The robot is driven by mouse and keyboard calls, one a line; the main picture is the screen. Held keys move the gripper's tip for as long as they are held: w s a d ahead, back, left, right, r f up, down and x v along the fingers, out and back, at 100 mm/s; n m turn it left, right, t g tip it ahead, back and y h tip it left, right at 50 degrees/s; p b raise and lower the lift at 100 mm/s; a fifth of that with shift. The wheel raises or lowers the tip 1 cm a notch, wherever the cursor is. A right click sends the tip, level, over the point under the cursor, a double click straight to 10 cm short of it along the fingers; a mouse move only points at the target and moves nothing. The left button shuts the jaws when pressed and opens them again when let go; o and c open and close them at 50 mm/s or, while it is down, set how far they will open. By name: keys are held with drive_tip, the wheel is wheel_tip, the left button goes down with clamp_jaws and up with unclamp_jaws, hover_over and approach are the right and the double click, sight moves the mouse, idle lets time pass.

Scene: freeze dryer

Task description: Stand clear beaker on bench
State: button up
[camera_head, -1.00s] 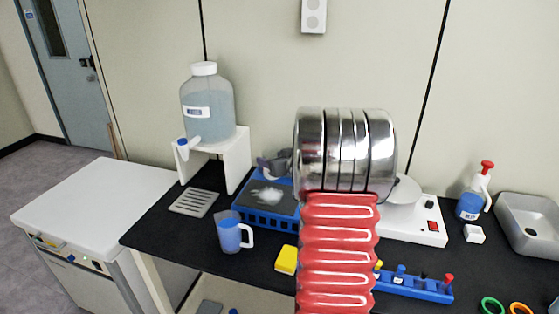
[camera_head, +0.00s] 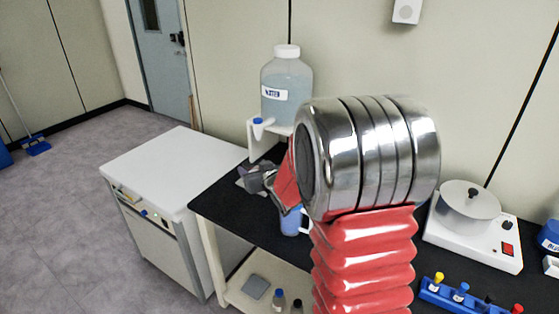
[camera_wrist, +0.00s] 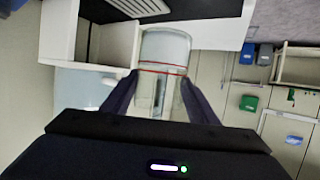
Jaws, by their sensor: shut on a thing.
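The clear beaker (camera_wrist: 162,75) sits between the two fingers of my gripper (camera_wrist: 160,95) in the wrist view, with a red line around it. The gripper is shut on it. In the head view my gripper (camera_head: 260,180) is over the left part of the black bench (camera_head: 227,205), near the white stand. The beaker cannot be made out clearly there. Whether it touches the bench cannot be told.
A water carboy (camera_head: 287,85) with a tap stands on a white stand (camera_head: 255,145) behind my gripper. A blue jug (camera_head: 290,222) is partly hidden by my arm. A white cabinet (camera_head: 165,170) adjoins the bench on the left. A hotplate (camera_head: 480,245) and a blue rack (camera_head: 455,298) are to the right.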

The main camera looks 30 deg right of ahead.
drive_tip(key=s+a+f, duration=0.2)
drive_tip(key=a, duration=0.6)
drive_tip(key=s+a+f+n+y, duration=0.1)
drive_tip(key=s+a+f, duration=0.1)
drive_tip(key=a, duration=0.7)
drive_tip(key=shift+a, duration=0.25)
drive_tip(key=shift+s, duration=0.25)
